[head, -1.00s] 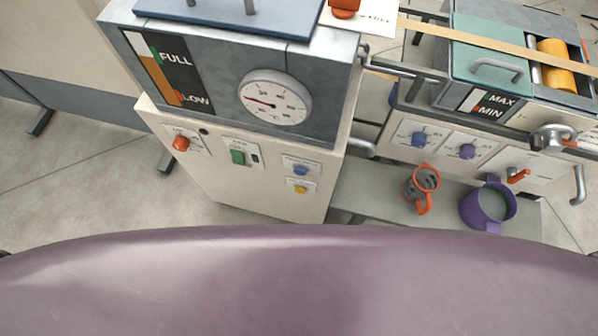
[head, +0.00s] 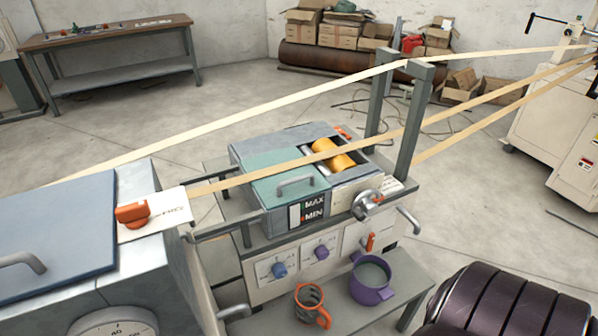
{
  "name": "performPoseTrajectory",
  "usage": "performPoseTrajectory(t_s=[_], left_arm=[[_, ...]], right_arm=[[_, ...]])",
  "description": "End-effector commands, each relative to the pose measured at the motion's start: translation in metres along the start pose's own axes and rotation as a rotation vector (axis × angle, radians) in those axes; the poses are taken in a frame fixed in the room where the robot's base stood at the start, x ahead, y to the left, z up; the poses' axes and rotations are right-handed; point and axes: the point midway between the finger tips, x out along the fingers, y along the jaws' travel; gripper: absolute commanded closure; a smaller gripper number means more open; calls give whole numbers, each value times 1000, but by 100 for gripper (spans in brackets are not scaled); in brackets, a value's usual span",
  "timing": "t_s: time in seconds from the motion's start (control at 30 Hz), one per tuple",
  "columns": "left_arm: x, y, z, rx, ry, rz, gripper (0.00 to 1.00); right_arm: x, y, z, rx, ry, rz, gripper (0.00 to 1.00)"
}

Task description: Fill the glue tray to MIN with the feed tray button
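The glue tray (head: 285,160) is a grey box with a teal lid (head: 262,188) at the middle of the head view. Its level gauge (head: 307,210) on the front has a green mark by MAX and a red mark by MIN. The level in its window is too small to read. The glue tank (head: 45,215) with a blue-grey lid stands at the lower left. Its dial (head: 113,325) is cut off by the lower edge. Its front panel buttons are out of view, so I cannot see a feed tray button. Neither gripper is in view.
Paper strips cross above the tray between posts (head: 415,120).

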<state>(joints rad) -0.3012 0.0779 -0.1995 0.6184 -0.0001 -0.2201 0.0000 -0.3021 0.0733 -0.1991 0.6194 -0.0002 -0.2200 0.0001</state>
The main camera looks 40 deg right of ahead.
Motion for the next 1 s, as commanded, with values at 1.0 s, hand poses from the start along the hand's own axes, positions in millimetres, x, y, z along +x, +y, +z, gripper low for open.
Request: performPoseTrajectory(t_s=[1.0], left_arm=[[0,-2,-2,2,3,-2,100]], right_arm=[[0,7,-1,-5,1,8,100]])
